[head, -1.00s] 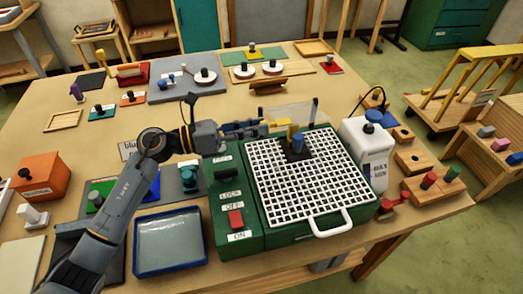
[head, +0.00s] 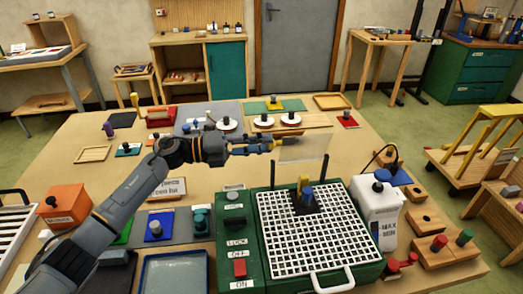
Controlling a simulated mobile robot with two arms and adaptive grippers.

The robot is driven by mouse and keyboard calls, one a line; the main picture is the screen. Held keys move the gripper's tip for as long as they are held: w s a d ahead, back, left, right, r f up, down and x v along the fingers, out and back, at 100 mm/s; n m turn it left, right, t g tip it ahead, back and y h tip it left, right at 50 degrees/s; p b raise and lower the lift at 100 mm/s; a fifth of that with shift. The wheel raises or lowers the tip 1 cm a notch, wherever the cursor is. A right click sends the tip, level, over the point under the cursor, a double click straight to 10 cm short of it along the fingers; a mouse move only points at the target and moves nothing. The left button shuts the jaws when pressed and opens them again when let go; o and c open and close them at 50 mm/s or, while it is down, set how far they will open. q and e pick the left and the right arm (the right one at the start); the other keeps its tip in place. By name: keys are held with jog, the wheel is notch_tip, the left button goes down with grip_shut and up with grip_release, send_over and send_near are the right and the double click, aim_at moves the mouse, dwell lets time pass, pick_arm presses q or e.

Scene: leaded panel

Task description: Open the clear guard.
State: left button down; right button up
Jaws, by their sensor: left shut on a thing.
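The clear guard (head: 305,149) is a see-through panel at the back of the green grinder box (head: 252,278), near the tops of two dark upright posts (head: 323,172). My left gripper (head: 277,143) comes in from the left and is shut at the guard's left edge. The exact contact is small and hard to see. The box carries a white grid (head: 330,244), with a blue knob and a yellow knob (head: 303,182) on a black pad behind the guard's front side. My right gripper is not in view.
A red switch (head: 240,267) and a dark lock knob (head: 236,222) sit on the box's left strip. A white bottle (head: 376,208) stands right of it. A blue tray (head: 178,276) lies left. White discs (head: 264,121) lie beyond the guard.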

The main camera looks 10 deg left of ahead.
pick_arm(q)
jog(key=shift+w+a+r+n, duration=0.15)
jog(key=shift+w+a+n, duration=0.1)
jog(key=shift+w+n, duration=0.7)
jog(key=shift+w+a+r+n, duration=0.1)
jog(key=shift+w+a+n, duration=0.15)
jog(key=shift+w+n, duration=0.65)
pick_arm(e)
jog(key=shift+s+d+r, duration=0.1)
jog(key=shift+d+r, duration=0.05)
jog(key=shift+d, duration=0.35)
pick_arm(q)
jog(key=shift+s+n, duration=0.15)
jog(key=shift+n, duration=0.2)
jog(key=c, duration=1.1)
grip_release()
jog(key=v, duration=1.2)
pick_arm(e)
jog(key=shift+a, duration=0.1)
